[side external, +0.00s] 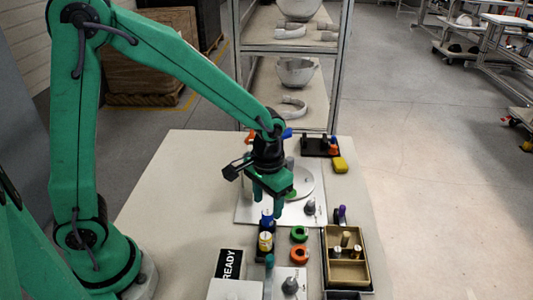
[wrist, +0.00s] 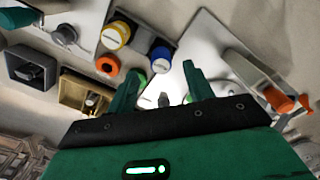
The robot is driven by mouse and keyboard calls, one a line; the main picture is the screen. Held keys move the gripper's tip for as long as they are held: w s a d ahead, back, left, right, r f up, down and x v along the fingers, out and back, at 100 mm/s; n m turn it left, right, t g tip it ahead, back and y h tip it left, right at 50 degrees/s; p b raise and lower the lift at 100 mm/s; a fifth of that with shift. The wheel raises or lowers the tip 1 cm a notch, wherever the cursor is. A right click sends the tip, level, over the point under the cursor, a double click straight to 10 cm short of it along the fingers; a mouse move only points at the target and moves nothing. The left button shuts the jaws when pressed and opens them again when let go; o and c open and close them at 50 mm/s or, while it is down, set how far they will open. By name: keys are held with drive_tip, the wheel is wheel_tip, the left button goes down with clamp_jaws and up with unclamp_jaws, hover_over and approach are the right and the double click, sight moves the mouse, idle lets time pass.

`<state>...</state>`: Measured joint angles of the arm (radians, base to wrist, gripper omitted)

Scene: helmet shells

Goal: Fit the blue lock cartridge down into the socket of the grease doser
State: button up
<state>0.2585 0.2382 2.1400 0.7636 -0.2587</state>
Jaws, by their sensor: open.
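The blue lock cartridge (side external: 267,217) stands upright in a dark holder, beside a yellow-banded cartridge (side external: 265,241). In the wrist view the blue cartridge (wrist: 160,57) is just beyond my fingertips, between their lines, with its round pale top visible. My gripper (side external: 270,204) hangs pointing down, close above and behind the blue cartridge. In the wrist view my gripper (wrist: 162,73) has its two green fingers spread with nothing held between them. I cannot tell which fixture is the grease doser, and I cannot make out its socket.
An orange ring (side external: 300,254) and green ring (side external: 299,234) lie right of the cartridges. A tray (side external: 331,282) holds several pegs. A white plate (side external: 251,207) with grey knob (side external: 310,206) lies behind. The table's left side is clear.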

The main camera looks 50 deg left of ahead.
sight(267, 212)
drive_tip(key=shift+f, duration=0.15)
drive_tip(key=shift+f, duration=2.45)
drive_tip(key=c, duration=1.1)
